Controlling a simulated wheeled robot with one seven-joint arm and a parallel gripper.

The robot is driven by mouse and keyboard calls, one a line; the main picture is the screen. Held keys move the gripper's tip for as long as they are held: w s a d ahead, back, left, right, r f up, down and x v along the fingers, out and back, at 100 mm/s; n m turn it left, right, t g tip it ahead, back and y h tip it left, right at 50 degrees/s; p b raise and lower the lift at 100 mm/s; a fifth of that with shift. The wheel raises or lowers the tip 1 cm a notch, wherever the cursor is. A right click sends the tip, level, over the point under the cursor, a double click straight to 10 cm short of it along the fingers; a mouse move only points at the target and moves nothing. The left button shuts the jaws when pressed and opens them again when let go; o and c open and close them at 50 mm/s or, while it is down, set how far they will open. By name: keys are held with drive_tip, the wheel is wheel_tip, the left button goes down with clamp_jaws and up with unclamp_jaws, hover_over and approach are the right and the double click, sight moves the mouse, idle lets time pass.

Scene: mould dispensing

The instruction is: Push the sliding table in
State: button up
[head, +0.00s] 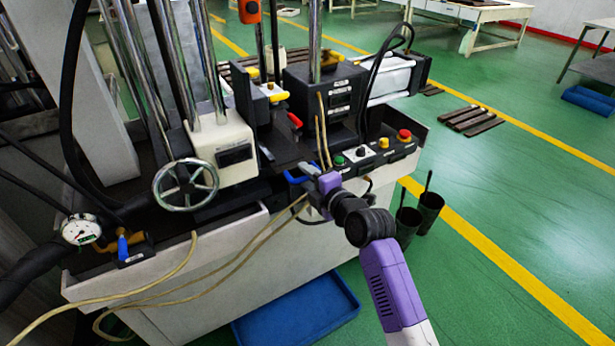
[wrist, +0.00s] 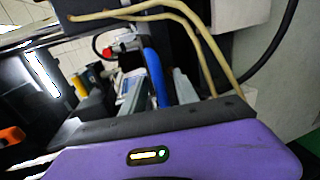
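The sliding table appears to be the dark flat plate (head: 284,152) at the middle of the machine, between the white block and the black blocks; its exact outline is hard to tell. A blue handle (head: 297,179) sits at its front edge. My gripper (head: 318,186), with a purple body, is at the machine's front, close beside the blue handle. In the wrist view a blue bar (wrist: 155,76) stands just beyond my purple gripper body.
A control box with green, yellow and red buttons (head: 383,150) lies right of my gripper. Tan hoses (head: 262,240) hang across the machine's front. A handwheel (head: 186,186) is at left. A blue tray (head: 300,310) and black cups (head: 420,215) stand on the floor.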

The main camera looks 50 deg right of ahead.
clamp_jaws()
idle(1.3)
